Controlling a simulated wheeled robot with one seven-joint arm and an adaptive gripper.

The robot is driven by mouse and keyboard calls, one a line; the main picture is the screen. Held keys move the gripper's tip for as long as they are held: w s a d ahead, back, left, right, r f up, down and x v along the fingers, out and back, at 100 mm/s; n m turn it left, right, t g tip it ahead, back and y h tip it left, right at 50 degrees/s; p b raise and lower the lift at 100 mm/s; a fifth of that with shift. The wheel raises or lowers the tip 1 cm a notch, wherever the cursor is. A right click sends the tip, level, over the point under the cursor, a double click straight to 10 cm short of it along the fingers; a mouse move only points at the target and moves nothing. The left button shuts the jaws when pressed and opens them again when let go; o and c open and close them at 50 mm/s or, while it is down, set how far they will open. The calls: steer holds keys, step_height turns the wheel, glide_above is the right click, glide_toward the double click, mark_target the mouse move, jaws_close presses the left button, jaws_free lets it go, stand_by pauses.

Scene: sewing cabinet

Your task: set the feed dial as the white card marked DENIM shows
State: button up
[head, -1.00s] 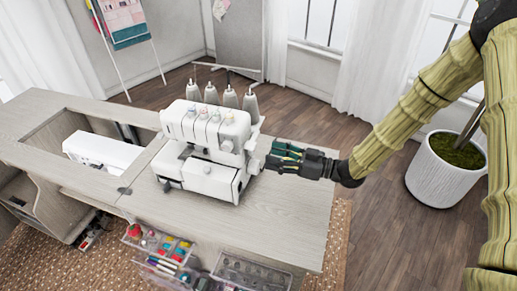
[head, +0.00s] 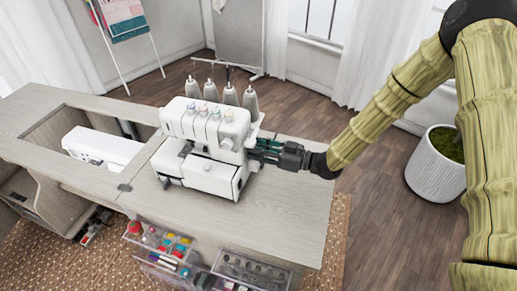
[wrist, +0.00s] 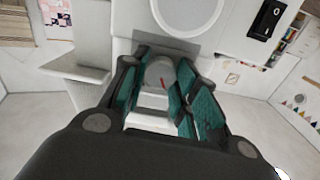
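The white sewing machine with several thread cones (head: 210,135) stands on the wooden cabinet top. My gripper (head: 262,150) is at the machine's right side, level with its lower body. In the wrist view the teal-padded fingers of my gripper (wrist: 163,70) are parted, one on each side of a small pale rounded knob (wrist: 160,73) with a red mark. It appears to be the feed dial. I cannot tell whether the pads touch it. Its scale is not readable. I see no card that I can read as DENIM.
A large white round part (wrist: 190,12) sits just beyond the fingers in the wrist view. A second white machine (head: 103,147) lies in the cabinet's recess at left. Clear boxes of sewing supplies (head: 165,245) hang at the front. The cabinet top's right end (head: 290,205) is clear.

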steer(key=shift+c, duration=1.1)
steer(key=m, duration=0.6)
steer(key=shift+w+m, duration=0.1)
steer(key=shift+m, duration=0.2)
steer(key=m+p, duration=0.1)
steer(key=m, duration=0.2)
steer(key=shift+m, duration=0.3)
steer(key=m+p, duration=0.1)
steer(key=m, duration=0.2)
steer(key=shift+m, duration=0.3)
steer(key=m+p, duration=0.1)
steer(key=m, duration=0.4)
steer(key=shift+f+m+p, duration=0.15)
steer(key=shift+m+p, duration=0.35)
steer(key=shift+m, duration=2)
